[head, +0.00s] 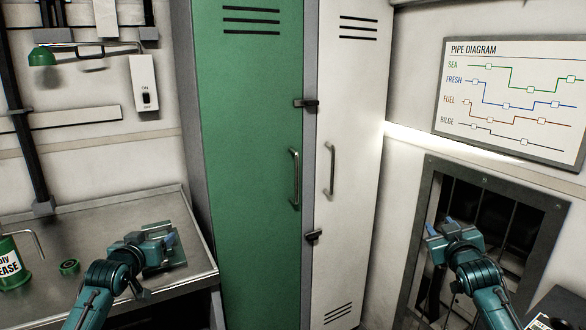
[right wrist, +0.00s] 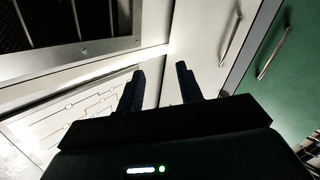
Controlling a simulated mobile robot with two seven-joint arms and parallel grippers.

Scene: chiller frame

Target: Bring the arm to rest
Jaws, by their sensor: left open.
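My left arm comes in from the lower left in the head view, and its gripper (head: 164,238) is open over the metal worktop, with no object visible between the fingers. My right arm comes in from the lower right, and its gripper (head: 443,228) is raised in front of the dark framed opening in the wall. In the right wrist view the two fingers of my right gripper (right wrist: 160,75) stand apart with nothing between them.
A green locker door (head: 248,130) and a white locker door (head: 345,120), both shut, stand between the arms. The framed opening (head: 482,210) lies below a pipe diagram (head: 510,95).

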